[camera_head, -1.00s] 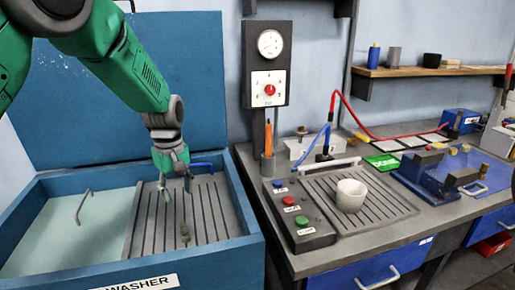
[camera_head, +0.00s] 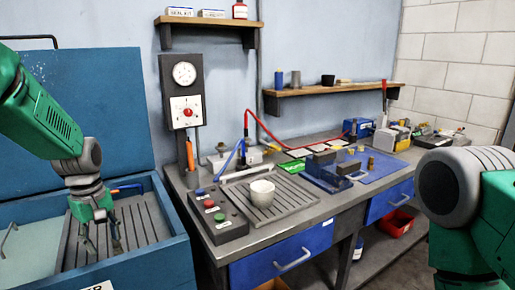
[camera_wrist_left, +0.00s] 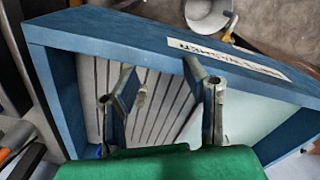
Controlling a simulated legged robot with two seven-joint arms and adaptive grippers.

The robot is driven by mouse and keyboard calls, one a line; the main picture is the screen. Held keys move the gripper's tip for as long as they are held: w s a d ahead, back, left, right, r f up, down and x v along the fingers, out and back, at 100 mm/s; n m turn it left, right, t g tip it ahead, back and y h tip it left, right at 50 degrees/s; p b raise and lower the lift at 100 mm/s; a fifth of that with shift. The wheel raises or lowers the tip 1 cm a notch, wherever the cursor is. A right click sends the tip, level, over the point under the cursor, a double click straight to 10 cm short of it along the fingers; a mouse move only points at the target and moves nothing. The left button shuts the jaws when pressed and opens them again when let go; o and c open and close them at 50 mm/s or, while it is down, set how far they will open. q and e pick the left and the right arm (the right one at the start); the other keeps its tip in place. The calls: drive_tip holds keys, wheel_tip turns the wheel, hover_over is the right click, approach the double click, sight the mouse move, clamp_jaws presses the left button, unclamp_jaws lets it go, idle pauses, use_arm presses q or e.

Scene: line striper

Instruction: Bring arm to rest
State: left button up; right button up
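My left gripper (camera_head: 102,242) hangs from the green left arm over the slatted rack in the blue washer (camera_head: 178,248). In the left wrist view its two fingers (camera_wrist_left: 160,98) are spread apart with nothing clamped between them. A small grey part (camera_wrist_left: 141,97) shows beyond them on the slats, and I cannot tell exactly what it is. My right arm (camera_head: 465,205) fills the right edge of the head view, but its gripper is outside the picture.
A bench (camera_head: 325,208) carries a white cup (camera_head: 262,193) on a slatted tray, a button box (camera_head: 216,217), a gauge panel (camera_head: 183,90) and a blue vise plate (camera_head: 352,172). The washer lid (camera_head: 110,115) stands open. A wall shelf (camera_head: 325,89) hangs above.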

use_arm(q)
drive_tip(key=s+d+f+m+y+b, duration=0.1)
drive_tip(key=s+d+f+m, duration=0.15)
drive_tip(key=s+f, duration=0.65)
drive_tip(key=s+d+f+m+b, duration=0.2)
drive_tip(key=s+f+m, duration=0.3)
drive_tip(key=f, duration=0.9)
drive_tip(key=s+d+f+m+b, duration=0.1)
drive_tip(key=s+d+f+m, duration=0.1)
drive_tip(key=s, duration=0.8)
drive_tip(key=s+d+f+m+b, duration=0.1)
drive_tip(key=s+f, duration=0.4)
drive_tip(key=s, duration=0.5)
drive_tip(key=shift+d+m+t+h, duration=0.3)
drive_tip(key=shift+d+m, duration=0.15)
drive_tip(key=shift+m, duration=0.5)
use_arm(e)
drive_tip(key=shift+w+d+f, duration=0.1)
drive_tip(key=shift+d+f, duration=0.15)
drive_tip(key=shift+f, duration=1.05)
drive_tip(key=shift+d+f, duration=0.2)
drive_tip(key=shift+f, duration=1.05)
use_arm(q)
drive_tip(key=shift+a, duration=0.1)
use_arm(e)
drive_tip(key=shift+a, duration=0.1)
